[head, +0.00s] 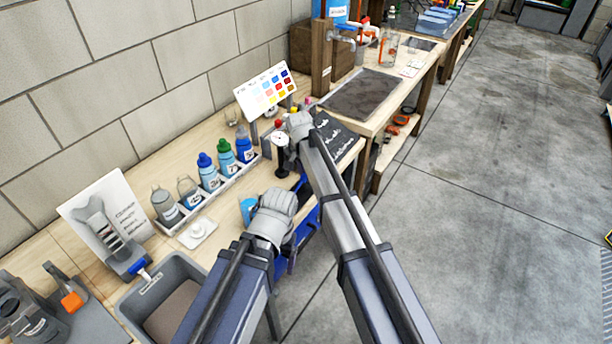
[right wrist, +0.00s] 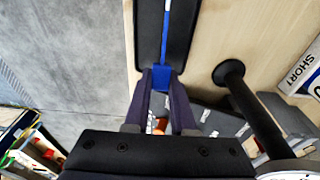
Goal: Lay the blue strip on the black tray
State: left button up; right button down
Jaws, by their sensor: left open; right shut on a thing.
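In the right wrist view, the blue strip (right wrist: 162,76) has a wide blue end and a thin pale-and-blue length running away from me. My right gripper (right wrist: 161,84) is shut on the blue end. The strip lies over the black tray (right wrist: 182,25), lengthwise along it; I cannot tell whether it touches the tray floor. In the head view, my right arm hides the right fingers, the strip and the tray. My left gripper (head: 290,250) is lower, off the bench's front edge, open and partly hidden by its wrist.
A dial gauge on a black post (head: 282,160) stands close to my right wrist; its post (right wrist: 245,105) is right of the tray. A bottle rack (head: 238,175), a colour chart (head: 265,90), a blue cup (head: 248,208) and a grey bin (head: 135,305) are along the bench.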

jog(key=shift+f+b, duration=0.3)
jog(key=shift+f, duration=0.3)
jog(key=shift+c, duration=1)
grip_release()
jog(key=shift+r, duration=0.15)
jog(key=shift+r+p, duration=3.9)
jog(key=shift+p, duration=0.15)
jog(key=shift+f, duration=0.1)
notch_tip(320, 180, down, 6)
jog(key=b, duration=0.5)
jog(key=shift+r+b, duration=0.2)
jog(key=shift+b, duration=0.2)
